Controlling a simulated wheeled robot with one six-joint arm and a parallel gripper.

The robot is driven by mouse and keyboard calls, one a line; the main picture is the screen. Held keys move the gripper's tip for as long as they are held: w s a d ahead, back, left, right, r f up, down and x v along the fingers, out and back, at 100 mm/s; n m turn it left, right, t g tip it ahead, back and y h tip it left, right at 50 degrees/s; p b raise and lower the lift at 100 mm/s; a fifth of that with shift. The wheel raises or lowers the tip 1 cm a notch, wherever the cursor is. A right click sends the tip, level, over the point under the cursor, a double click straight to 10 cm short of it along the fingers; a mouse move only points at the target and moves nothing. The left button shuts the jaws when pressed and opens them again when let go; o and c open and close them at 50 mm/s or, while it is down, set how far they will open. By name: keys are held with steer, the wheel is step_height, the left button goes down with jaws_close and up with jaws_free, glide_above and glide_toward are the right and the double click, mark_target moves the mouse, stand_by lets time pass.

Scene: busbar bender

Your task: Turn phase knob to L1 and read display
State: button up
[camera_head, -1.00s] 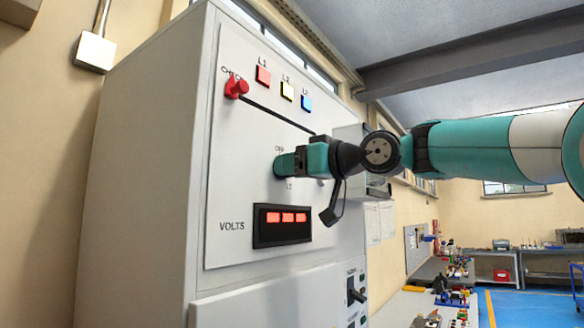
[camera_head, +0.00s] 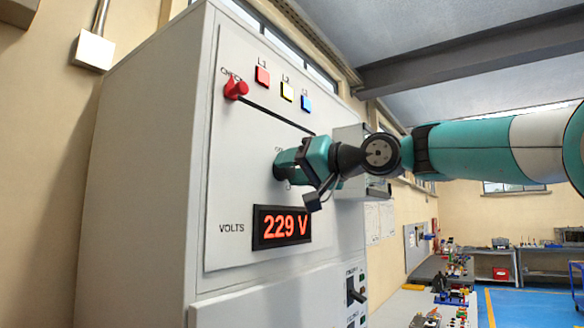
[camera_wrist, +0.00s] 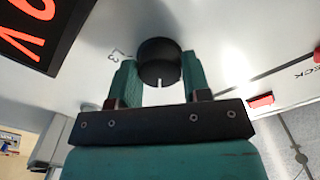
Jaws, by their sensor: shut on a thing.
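The phase knob (camera_wrist: 159,52) is black and round with a white pointer line, seen in the wrist view. The line points toward my gripper's palm, and an "L3" mark (camera_wrist: 118,54) lies left of the knob. Which mark the line meets is hidden. My gripper (camera_wrist: 158,72) is shut on the knob, one teal finger on each side. In the head view my gripper (camera_head: 282,166) is tilted against the panel and covers the knob and most marks around it. The display (camera_head: 283,227), labelled VOLTS, reads "229 V" in red; part of it shows in the wrist view (camera_wrist: 35,35).
A black-handled switch (camera_head: 356,291) is lower right. Benches stand at the back right.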

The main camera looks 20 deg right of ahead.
stand_by(0.4)
steer(key=o, duration=0.9)
steer(key=p+v, duration=0.2)
steer(key=v, duration=1.5)
steer(key=shift+s+r, duration=0.1)
steer(key=shift+s, duration=0.05)
